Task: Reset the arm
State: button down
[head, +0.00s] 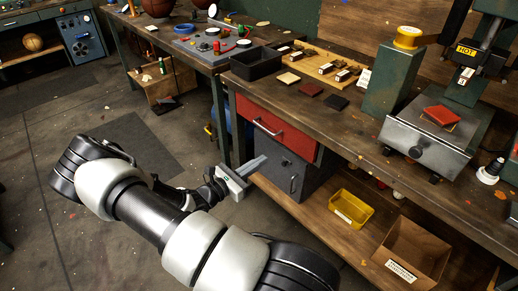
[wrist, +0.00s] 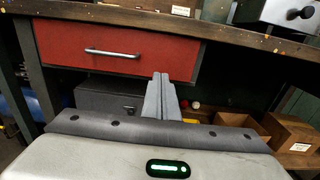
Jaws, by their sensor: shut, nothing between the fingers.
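My gripper (head: 256,163) is in the lower middle of the head view, beside the front of the workbench and level with the drawer unit. Its two grey fingers also show in the wrist view (wrist: 161,92), pressed together with nothing between them. My arm reaches across the lower part of the head view, bent, with the gripper pointing toward the bench. In the wrist view the fingers point at the space below the red drawer (wrist: 115,50). The fingertips appear apart from the furniture, though the exact gap is hard to judge.
The workbench (head: 345,130) carries a black tray (head: 256,64), leather squares and a press (head: 440,135). Below are a red drawer (head: 274,127), a grey cabinet (head: 290,172), a yellow bin (head: 351,209) and a cardboard box (head: 412,250). The floor to the left is mostly clear.

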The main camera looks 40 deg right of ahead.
jog(key=shift+a, duration=0.2)
jog(key=s+a+r+m+t+y, duration=0.2)
jog(key=s+a+r+m+y, duration=0.35)
jog(key=a+r, duration=0.45)
jog(key=s+a+r+m+t+y, duration=0.1)
jog(key=s+a+r+m+y, duration=0.3)
jog(key=a+r+m+y, duration=0.45)
jog(key=s+a+r+m+t+y, duration=0.2)
jog(key=s+a+r+m+y, duration=0.25)
jog(key=a+r, duration=0.65)
notch_tip(320, 180, up, 21)
jog(key=p, duration=2)
jog(key=shift+d+f, duration=0.15)
jog(key=shift+d, duration=0.25)
jog(key=shift+h, duration=0.25)
